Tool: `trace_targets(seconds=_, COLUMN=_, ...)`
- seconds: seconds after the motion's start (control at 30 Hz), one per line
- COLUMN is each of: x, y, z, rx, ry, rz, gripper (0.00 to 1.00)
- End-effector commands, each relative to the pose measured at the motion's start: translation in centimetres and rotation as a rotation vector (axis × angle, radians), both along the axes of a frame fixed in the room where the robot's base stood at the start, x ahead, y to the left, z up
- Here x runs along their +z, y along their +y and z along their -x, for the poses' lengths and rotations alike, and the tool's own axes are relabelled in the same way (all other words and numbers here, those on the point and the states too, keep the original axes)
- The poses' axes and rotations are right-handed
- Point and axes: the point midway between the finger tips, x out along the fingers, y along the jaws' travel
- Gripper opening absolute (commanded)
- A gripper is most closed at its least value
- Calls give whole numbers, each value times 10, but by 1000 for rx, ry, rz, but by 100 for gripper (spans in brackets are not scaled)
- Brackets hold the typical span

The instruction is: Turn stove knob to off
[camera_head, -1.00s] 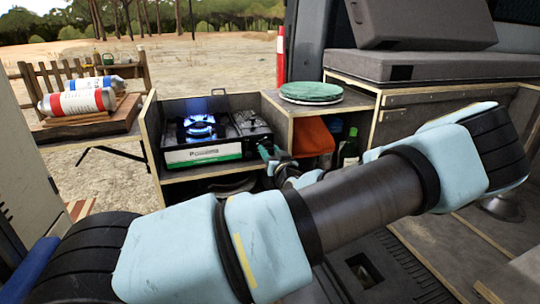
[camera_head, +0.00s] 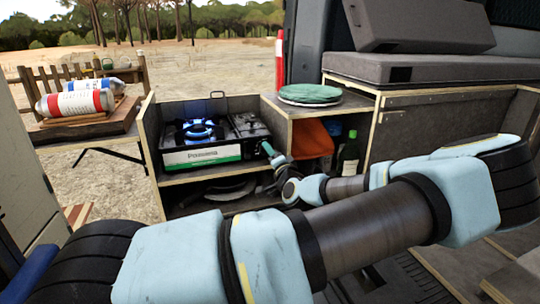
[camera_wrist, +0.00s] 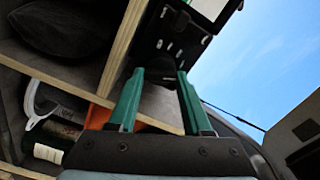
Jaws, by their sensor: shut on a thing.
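The camping stove (camera_head: 205,155) sits in the open compartment of the tailgate unit, with a white-and-green front label. Its burner shows a blue flame (camera_head: 200,128). My gripper (camera_head: 267,149) is at the stove's front right corner, where the knob is hidden in the head view. In the wrist view, the two green fingers of my gripper (camera_wrist: 160,76) reach up to the stove's dark face and close on a black knob (camera_wrist: 160,66) between their tips. The knob's exact turn cannot be read.
A green round item (camera_head: 310,93) lies on the shelf right of the stove. Below it are an orange item (camera_head: 312,138) and a bottle (camera_head: 349,155). Gas cylinders (camera_head: 76,103) lie on a side table at left. Wooden panel edges surround the stove.

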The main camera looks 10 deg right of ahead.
Motion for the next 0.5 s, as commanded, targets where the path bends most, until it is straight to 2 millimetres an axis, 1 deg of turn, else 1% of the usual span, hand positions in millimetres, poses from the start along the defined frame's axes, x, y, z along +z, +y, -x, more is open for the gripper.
trace_targets(seconds=0.2, x=-2, y=-1, z=0, rx=-2, ry=23, rz=-184, gripper=0)
trace_targets(seconds=0.5, x=-2, y=-1, z=0, rx=-1, ry=46, rz=-356, gripper=0)
